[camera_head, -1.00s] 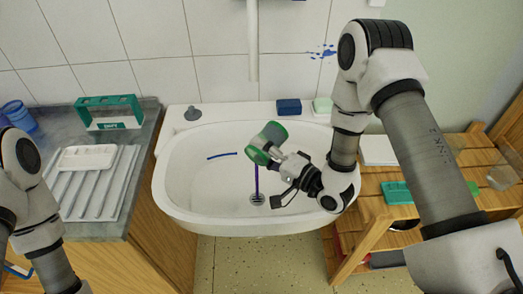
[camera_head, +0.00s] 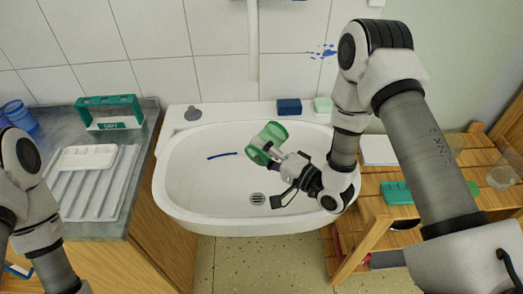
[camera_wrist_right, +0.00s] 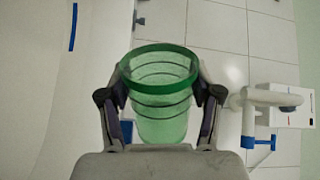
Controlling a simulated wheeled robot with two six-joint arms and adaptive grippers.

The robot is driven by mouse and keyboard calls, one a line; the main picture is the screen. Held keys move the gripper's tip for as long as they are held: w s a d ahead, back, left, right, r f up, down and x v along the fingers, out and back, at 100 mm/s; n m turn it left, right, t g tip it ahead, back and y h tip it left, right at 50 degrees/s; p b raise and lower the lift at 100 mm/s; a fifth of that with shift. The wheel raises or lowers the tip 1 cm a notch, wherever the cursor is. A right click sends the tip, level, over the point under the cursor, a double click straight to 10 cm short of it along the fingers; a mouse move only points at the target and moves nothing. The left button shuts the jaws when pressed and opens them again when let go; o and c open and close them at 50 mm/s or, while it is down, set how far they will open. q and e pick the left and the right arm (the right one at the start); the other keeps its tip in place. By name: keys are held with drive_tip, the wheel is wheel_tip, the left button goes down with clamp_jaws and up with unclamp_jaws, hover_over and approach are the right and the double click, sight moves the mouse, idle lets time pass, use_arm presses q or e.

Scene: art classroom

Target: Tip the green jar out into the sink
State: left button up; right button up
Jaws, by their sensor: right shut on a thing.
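The green jar (camera_head: 270,138) is see-through and hangs over the white sink (camera_head: 185,180), tilted with its mouth toward the lower left. My right gripper (camera_head: 276,157) is shut on it, and the jar is clear of the basin. In the right wrist view the jar (camera_wrist_right: 160,110) sits between the two fingers, its dark green rim facing up in the picture, and it looks empty. No liquid shows falling from it. The drain (camera_head: 257,199) lies below it. My left arm shows at the left edge, but its gripper is out of view.
A blue block (camera_head: 289,106) and a pale green soap-like piece (camera_head: 322,105) lie on the sink's back ledge, with a grey plug (camera_head: 193,113) at left. A blue strip (camera_head: 222,156) lies in the basin. A wooden shelf (camera_head: 400,211) stands right, a counter with a ribbed drainer (camera_head: 92,192) left.

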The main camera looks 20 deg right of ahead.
sight(268, 137)
idle(0.4)
drive_tip(key=m+b, duration=0.1)
drive_tip(key=b, duration=0.1)
drive_tip(key=f+m+b, duration=0.1)
drive_tip(key=b, duration=0.2)
drive_tip(key=shift+w+d+f+m, duration=0.2)
drive_tip(key=shift+d+m, duration=0.1)
drive_tip(key=shift+d, duration=0.1)
drive_tip(key=shift+r+m+b, duration=0.2)
drive_tip(key=shift+m+b, duration=0.2)
drive_tip(key=shift+w+d+r+m+p, duration=0.1)
drive_tip(key=shift+w+r+m+p, duration=0.05)
drive_tip(key=shift+r+m+p, duration=0.25)
drive_tip(key=r+m+p, duration=0.1)
drive_tip(key=m, duration=0.1)
drive_tip(key=r+m+p, duration=0.1)
drive_tip(key=m, duration=0.1)
drive_tip(key=d+r+m+p, duration=0.1)
drive_tip(key=m+p, duration=0.1)
drive_tip(key=shift+w+r, duration=0.2)
drive_tip(key=shift+r, duration=0.05)
drive_tip(key=m+p, duration=0.1)
drive_tip(key=m, duration=0.3)
drive_tip(key=shift+r, duration=0.2)
drive_tip(key=m, duration=0.4)
drive_tip(key=f+m, duration=0.1)
drive_tip(key=m, duration=0.1)
drive_tip(key=shift+s+a, duration=0.1)
drive_tip(key=shift+a, duration=0.2)
